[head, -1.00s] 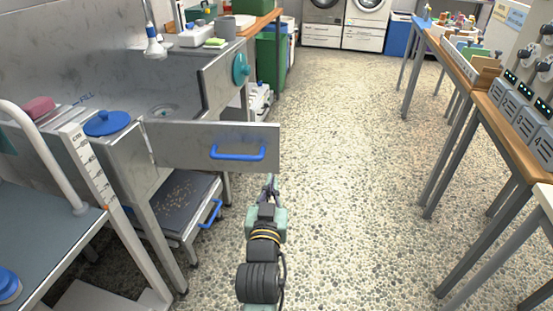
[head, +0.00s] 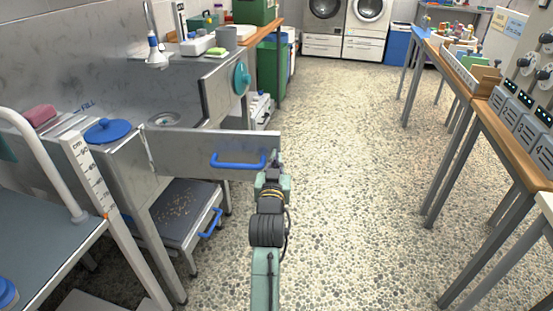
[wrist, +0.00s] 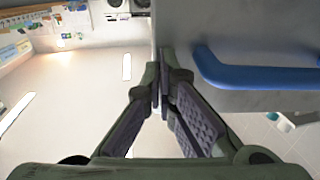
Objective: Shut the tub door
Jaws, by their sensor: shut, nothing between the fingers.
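The tub door (head: 190,145) is a grey metal panel with a blue bar handle (head: 238,160). It stands open, swung out from its hinge at the left over the floor. My gripper (head: 273,160) is shut and empty at the door's free right edge, just right of the handle. In the wrist view the closed fingertips (wrist: 161,75) are by the edge of the door panel (wrist: 260,25), with the blue handle (wrist: 255,75) to their right. I cannot tell whether the fingers touch the door. The steel tub (head: 120,75) is behind the door at the left.
A step (head: 180,212) with a blue handle sits under the door. A table with a white measuring post (head: 88,175) stands at the near left. Wooden benches (head: 500,130) line the right. The middle floor (head: 350,150) is clear.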

